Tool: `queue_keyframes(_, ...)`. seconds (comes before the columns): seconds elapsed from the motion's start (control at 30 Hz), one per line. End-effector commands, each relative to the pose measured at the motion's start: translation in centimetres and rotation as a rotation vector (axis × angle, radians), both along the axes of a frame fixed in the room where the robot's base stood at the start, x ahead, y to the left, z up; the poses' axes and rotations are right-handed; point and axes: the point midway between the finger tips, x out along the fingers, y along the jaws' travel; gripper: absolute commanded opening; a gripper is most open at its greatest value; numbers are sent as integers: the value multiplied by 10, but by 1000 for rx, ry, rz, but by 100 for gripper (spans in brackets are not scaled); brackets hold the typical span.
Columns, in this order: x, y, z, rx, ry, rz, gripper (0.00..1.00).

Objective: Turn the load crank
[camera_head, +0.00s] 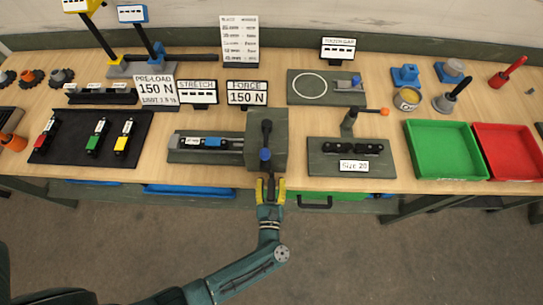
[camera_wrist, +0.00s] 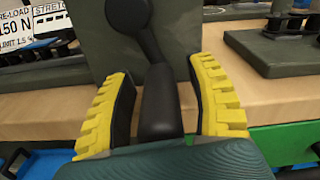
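The load crank (camera_head: 266,130) is a black arm with a round hub on the front of a dark grey box (camera_head: 282,135). My gripper (camera_head: 271,188) has yellow ribbed fingers and is at the table's front edge below the crank. In the wrist view my gripper (camera_wrist: 165,105) is open with the handle between its fingers. Gaps show on both sides of the handle.
A rail fixture (camera_head: 205,157) with a blue block joins the box on the left. A "Size 20" fixture (camera_head: 352,166) stands to the right, with an orange-tipped lever (camera_head: 380,111) behind it. Green (camera_head: 440,178) and red trays (camera_head: 510,178) lie further right.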

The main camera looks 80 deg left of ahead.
Motion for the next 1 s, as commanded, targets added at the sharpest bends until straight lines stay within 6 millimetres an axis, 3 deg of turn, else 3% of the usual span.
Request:
queue_keyframes(0.27,0,-7,0,0,0,-3,56)
queue_keyframes(0.7,-17,-99,1,0,0,-9,56)
queue_keyframes(1.0,-23,-118,0,1,0,0,56)
